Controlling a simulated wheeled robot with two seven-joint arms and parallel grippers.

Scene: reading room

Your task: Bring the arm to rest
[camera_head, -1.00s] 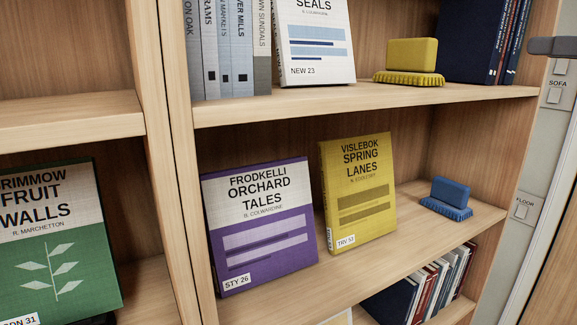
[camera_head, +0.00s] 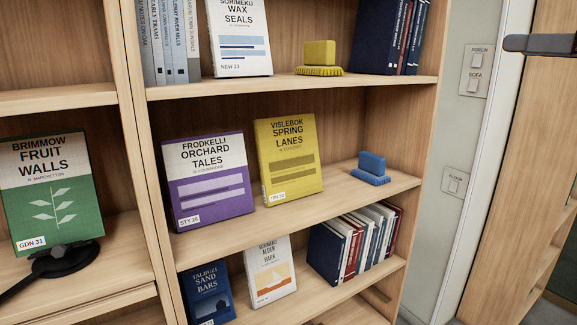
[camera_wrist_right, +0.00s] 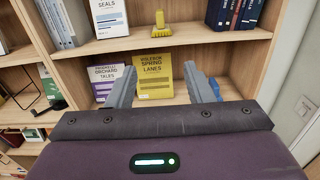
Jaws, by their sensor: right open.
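My right gripper (camera_wrist_right: 162,80) shows in the right wrist view, with its two grey fingers apart and nothing between them. Beyond the fingers stand the purple Orchard Tales book (camera_wrist_right: 106,82) and the yellow Spring Lanes book (camera_wrist_right: 153,78). In the head view the same purple book (camera_head: 208,180) and yellow book (camera_head: 289,160) stand on the middle shelf. No gripper can be made out in the head view. My left gripper is in neither view.
A yellow brush (camera_head: 319,57) sits on the upper shelf, a blue brush (camera_head: 371,168) on the middle shelf. A green book (camera_head: 47,196) stands at left behind a black object (camera_head: 63,260). A dark bar (camera_head: 540,45) juts in at upper right, near wall switches (camera_head: 477,70).

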